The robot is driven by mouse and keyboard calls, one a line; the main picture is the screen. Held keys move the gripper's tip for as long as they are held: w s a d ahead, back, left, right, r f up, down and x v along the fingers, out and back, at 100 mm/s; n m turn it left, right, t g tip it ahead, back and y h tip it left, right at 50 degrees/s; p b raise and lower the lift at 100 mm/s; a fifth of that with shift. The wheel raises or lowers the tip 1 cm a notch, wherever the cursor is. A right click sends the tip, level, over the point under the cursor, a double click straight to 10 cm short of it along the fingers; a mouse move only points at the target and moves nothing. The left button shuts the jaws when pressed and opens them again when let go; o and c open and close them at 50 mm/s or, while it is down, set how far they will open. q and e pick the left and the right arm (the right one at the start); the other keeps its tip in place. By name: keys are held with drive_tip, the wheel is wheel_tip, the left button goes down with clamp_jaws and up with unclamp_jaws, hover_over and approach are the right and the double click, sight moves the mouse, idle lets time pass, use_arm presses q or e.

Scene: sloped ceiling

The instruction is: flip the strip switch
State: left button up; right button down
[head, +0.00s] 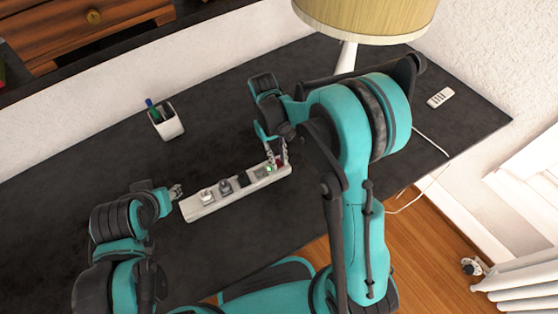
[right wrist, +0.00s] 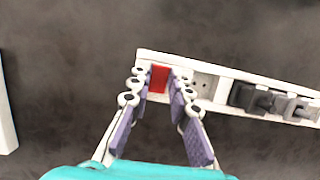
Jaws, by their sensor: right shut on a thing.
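A white power strip (head: 188,210) lies on the dark desk, and its end also shows in the right wrist view (right wrist: 225,92). A red switch (right wrist: 158,78) sits near that end. My right gripper (head: 277,158) is over the strip's right end, one finger on each side of the red switch, shut on it. Its fingers also show in the right wrist view (right wrist: 159,90) and partly cover the strip. A small green light (head: 268,169) glows on the strip near these fingers. My left gripper (head: 178,190) is beside the strip's left end; its opening is unclear.
Several plugs sit in the strip, including a white one (head: 206,196) and a dark one (head: 225,186). A pen cup (head: 166,122) stands behind. A lamp (head: 346,57) and a remote (head: 440,97) are farther right. The desk (head: 70,190) is otherwise largely clear.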

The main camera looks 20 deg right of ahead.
drive_tip(key=c, duration=1.4)
unclamp_jaws()
drive_tip(key=shift+w+r, duration=0.1)
drive_tip(key=v, duration=1.1)
drive_tip(key=shift+w+r, duration=0.2)
drive_tip(key=shift+r, duration=0.15)
drive_tip(key=shift+a+f, duration=0.1)
